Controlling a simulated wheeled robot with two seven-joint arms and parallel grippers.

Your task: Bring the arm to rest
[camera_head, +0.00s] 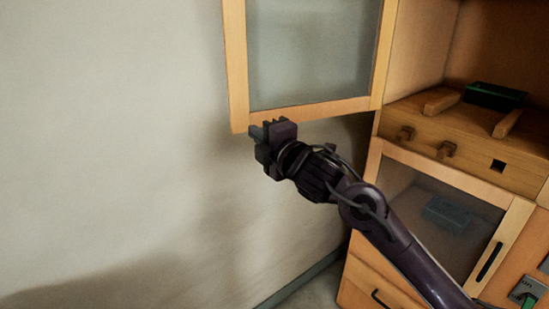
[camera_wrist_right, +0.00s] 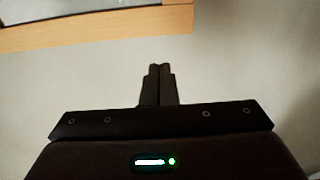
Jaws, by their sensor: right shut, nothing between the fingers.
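My right arm comes in from the lower right in the head view and reaches up and left. Its gripper (camera_head: 256,132) is just below the lower left corner of an open glass cabinet door (camera_head: 318,109). In the right wrist view the two fingers of the right gripper (camera_wrist_right: 159,68) are together, with nothing between them. The wooden lower edge of the door (camera_wrist_right: 100,26) crosses the top of that view, beyond the fingertips. I cannot tell how close the gripper is to the door. My left gripper is not in view.
A wooden cabinet (camera_head: 520,168) stands at the right. A dark green-black box (camera_head: 494,96) lies on its open shelf. A lower glass door (camera_head: 435,200) is closed, with a drawer (camera_head: 370,283) below. A bare pale wall (camera_head: 110,130) fills the left, with free room before it.

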